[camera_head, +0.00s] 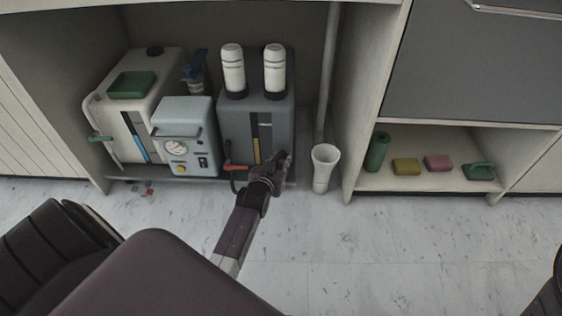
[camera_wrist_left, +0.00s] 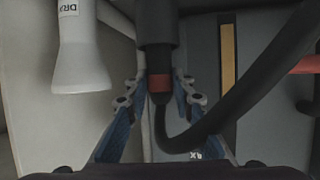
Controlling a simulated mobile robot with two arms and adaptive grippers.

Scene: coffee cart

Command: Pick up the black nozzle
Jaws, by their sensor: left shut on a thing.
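The black nozzle (camera_wrist_left: 156,28) shows in the left wrist view as a dark cylinder with a red band near its lower end. A thick black hose loops beside it to the right. My left gripper (camera_wrist_left: 160,85) has its blue fingers on both sides of the nozzle near the red band and is shut on it. In the head view my left gripper (camera_head: 281,165) is in front of the dark grey tank (camera_head: 228,125), low in the cabinet opening. The nozzle is too small and dark there to make out clearly. My right gripper is not in view.
A white drain funnel (camera_head: 324,160) stands just right of my left gripper, also in the wrist view (camera_wrist_left: 80,60). A light blue gauge unit (camera_head: 184,130) and a white tank (camera_head: 128,105) stand left. A shelf (camera_head: 420,180) at right holds several small items.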

